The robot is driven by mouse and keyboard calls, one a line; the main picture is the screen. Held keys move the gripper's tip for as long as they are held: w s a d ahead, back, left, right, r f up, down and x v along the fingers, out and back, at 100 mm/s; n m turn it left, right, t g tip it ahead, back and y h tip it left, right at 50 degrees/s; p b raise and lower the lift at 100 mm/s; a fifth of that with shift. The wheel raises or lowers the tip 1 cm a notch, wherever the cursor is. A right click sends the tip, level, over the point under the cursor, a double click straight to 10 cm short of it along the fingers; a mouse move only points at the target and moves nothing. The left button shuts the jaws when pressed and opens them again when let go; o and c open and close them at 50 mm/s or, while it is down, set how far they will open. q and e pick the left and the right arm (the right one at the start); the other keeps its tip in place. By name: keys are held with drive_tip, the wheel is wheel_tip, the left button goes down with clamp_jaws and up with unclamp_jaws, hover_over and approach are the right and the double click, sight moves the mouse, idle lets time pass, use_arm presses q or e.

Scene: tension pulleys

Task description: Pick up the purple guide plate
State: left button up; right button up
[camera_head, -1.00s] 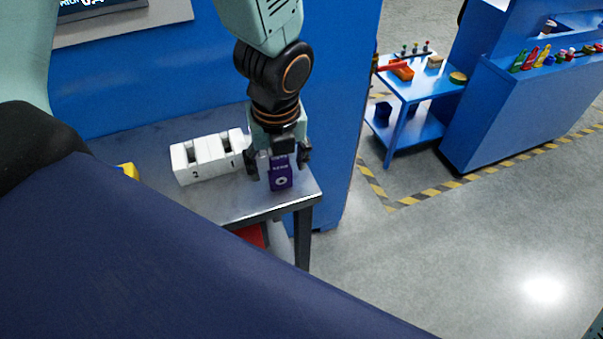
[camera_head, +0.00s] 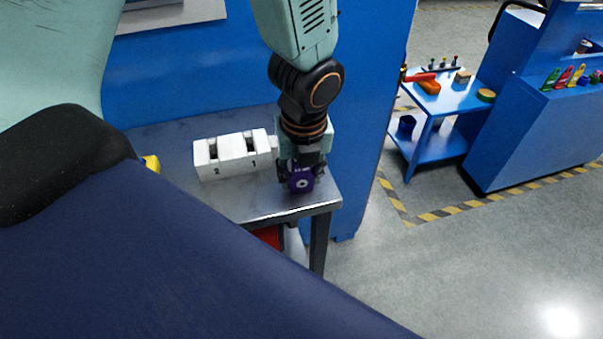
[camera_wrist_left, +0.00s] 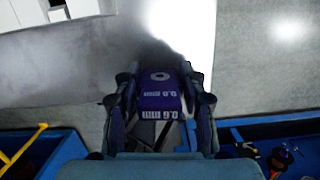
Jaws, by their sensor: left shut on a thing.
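The purple guide plate (camera_head: 302,181) is between the fingers of my left gripper (camera_head: 297,178), at the right end of the grey table (camera_head: 250,206). In the left wrist view the plate (camera_wrist_left: 160,92) shows white "0.6 mm" lettering and a pale ring, with a finger of my left gripper (camera_wrist_left: 160,108) against each side. The gripper is shut on it. I cannot tell whether the plate still touches the tabletop. My right gripper is not in view.
A white two-slot block (camera_head: 232,156) marked 2 and 1 stands left of the gripper. A yellow thing (camera_head: 151,164) is partly hidden farther left. A blue wall (camera_head: 210,75) rises behind the table. A blue cart (camera_head: 440,110) with tools stands at the right.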

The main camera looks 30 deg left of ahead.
use_arm(q)
drive_tip(key=shift+w, duration=0.1)
drive_tip(key=c, duration=0.5)
wheel_tip(320, 180, up, 9)
drive_tip(key=p, duration=0.4)
drive_tip(key=shift+f, duration=0.1)
drive_tip(key=shift+r, duration=0.7)
